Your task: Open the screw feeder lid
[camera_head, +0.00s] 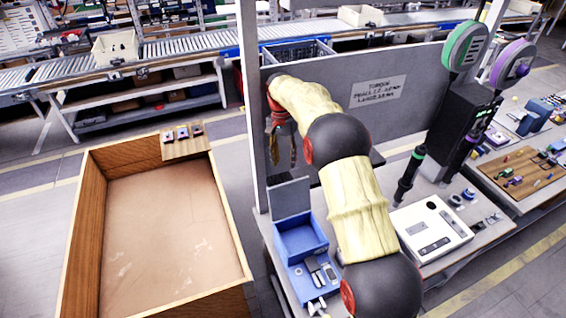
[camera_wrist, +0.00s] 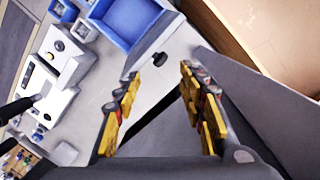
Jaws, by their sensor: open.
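My gripper (camera_head: 283,148) hangs over the back left part of the workbench, near the upright post. In the wrist view my gripper (camera_wrist: 160,78) is open, with nothing between its yellow-padded fingers. A pale boxy device (camera_wrist: 44,92) with dark round parts lies to the left of the fingers, apart from them. It may be the screw feeder, but I cannot make out its lid or tell whether that is open. In the head view my arm hides much of the bench's middle. A white flat unit (camera_head: 432,230) with dark slots stands right of my arm.
A blue bin (camera_head: 300,238) stands at the bench's left end, and it also shows in the wrist view (camera_wrist: 128,22). A large wooden crate (camera_head: 85,225) is to the left. A grey panel (camera_head: 410,78) stands behind. Tool balancers (camera_head: 462,47) hang at the right.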

